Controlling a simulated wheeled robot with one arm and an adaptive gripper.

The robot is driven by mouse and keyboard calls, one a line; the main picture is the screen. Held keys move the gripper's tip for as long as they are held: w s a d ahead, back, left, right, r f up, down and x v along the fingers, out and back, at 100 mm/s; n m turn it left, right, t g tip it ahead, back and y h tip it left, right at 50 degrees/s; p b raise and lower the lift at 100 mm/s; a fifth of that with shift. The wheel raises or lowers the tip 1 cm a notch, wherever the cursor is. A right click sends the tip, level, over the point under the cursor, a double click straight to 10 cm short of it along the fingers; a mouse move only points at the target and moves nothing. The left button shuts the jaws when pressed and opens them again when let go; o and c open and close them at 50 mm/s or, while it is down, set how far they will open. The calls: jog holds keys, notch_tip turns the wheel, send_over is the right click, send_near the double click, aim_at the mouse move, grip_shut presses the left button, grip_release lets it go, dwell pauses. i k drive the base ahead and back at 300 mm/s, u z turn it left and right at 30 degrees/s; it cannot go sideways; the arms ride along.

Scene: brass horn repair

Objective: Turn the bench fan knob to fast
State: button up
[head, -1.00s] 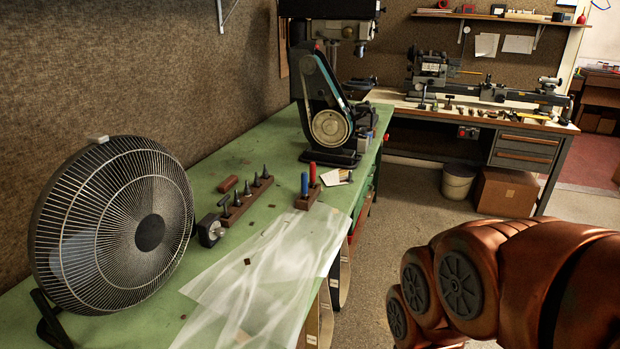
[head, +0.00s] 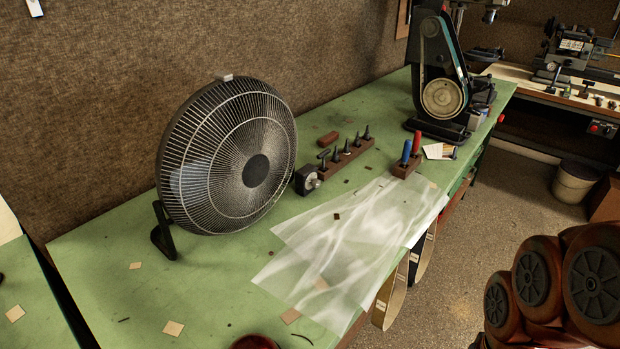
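The bench fan (head: 205,170) stands on the green bench, a round wire cage with a dark hub, on a black stand. A small dark control box (head: 302,181) sits on the bench just right of the fan. A small pale round knob (head: 312,183) shows on its right side. The knob's setting and any markings are too small to read. Whether the box is wired to the fan cannot be seen. My gripper is not in view; only copper-coloured links of my arm show at the lower right, apart from the fan and box.
A translucent sheet (head: 350,243) covers the front of the green bench (head: 110,265). A wooden block with dark tools (head: 345,156) and a block with red and blue handles (head: 405,168) stand behind it. A belt sander (head: 442,98) stands farther back.

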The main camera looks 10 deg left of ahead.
aim_at(315, 182)
jog(key=z, duration=0.05)
jog(key=i, duration=0.45)
jog(key=u, duration=1.6)
